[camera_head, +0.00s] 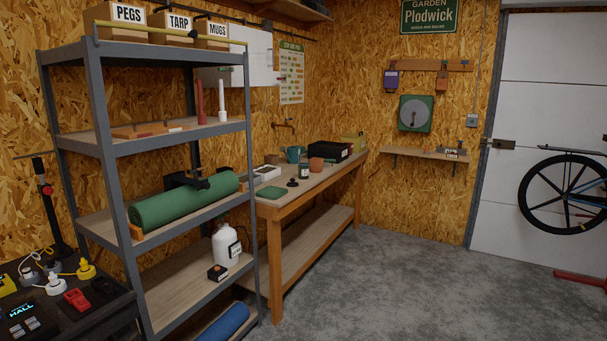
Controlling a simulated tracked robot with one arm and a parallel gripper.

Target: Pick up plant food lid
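A small black lid-like piece (292,183) lies on the wooden bench (322,178), near its front left part. It looks like the plant food lid, but it is too small to be sure. A dark green jar (304,173) with a pale label stands just behind it and to the right. A flat green item (271,193) lies in front of it, to the left. My gripper does not show in this view, and the bench is some way off.
A grey metal shelf unit (182,139) stands at the left, before the bench, holding a green roll (184,201) and a white jug (226,245). A terracotta pot (316,164) and a black case (330,151) are further back on the bench. The concrete floor (400,280) at the right is clear.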

